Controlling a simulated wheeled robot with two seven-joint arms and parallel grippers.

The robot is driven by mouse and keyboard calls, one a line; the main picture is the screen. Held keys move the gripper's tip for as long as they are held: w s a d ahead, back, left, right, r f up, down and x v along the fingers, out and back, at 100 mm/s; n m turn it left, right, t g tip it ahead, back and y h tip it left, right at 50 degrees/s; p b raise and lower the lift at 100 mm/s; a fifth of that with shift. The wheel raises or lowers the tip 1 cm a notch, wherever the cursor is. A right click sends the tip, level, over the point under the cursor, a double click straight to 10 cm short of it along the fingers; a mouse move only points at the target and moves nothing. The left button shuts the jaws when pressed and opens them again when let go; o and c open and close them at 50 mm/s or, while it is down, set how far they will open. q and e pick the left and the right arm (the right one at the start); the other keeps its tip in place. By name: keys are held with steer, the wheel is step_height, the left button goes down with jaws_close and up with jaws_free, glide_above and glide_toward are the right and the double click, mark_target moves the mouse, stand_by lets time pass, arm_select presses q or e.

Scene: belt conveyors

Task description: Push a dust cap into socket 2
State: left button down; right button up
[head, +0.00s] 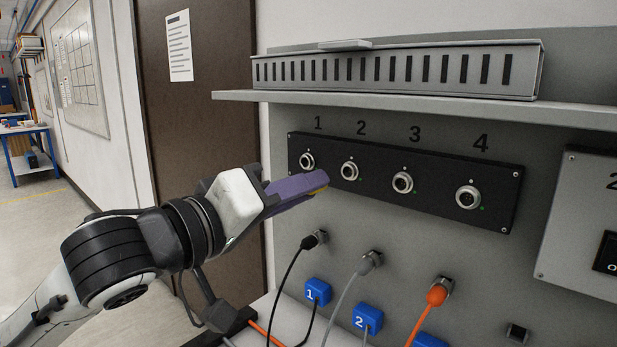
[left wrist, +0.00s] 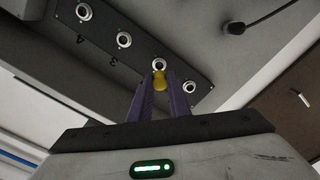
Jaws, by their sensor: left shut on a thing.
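A black panel (head: 440,200) carries a row of round metal sockets numbered 1 to 4. Socket 2 (head: 349,171) is the second from the left, with its centre open. My left gripper (head: 321,181) has purple fingers, just in front of and below sockets 1 and 2. In the left wrist view its fingers are shut on a yellow dust cap (left wrist: 159,81). The cap appears just below socket 2 (left wrist: 159,64), overlapping its lower edge in the picture; I cannot tell whether they touch. In the head view the cap is mostly hidden by the fingers. My right gripper is out of view.
A grey shelf (head: 420,105) with a slotted duct (head: 400,72) juts out above the panel. Below, plugs with black, grey and orange (head: 436,296) cables and blue tags (head: 318,291) stick out. A grey box (head: 585,225) stands at the right.

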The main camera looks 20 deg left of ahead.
arm_select(q)
steer(key=shift+x, duration=2.6)
steer(key=shift+s+r+p, duration=0.1)
steer(key=shift+p, duration=0.4)
steer(key=shift+s, duration=0.15)
steer(key=shift+w+p, duration=0.2)
steer(key=shift+p, duration=0.4)
steer(key=shift+w+d, duration=0.2)
steer(key=shift+w, duration=0.25)
stand_by(0.5)
steer(key=c, duration=1.6)
jaws_free()
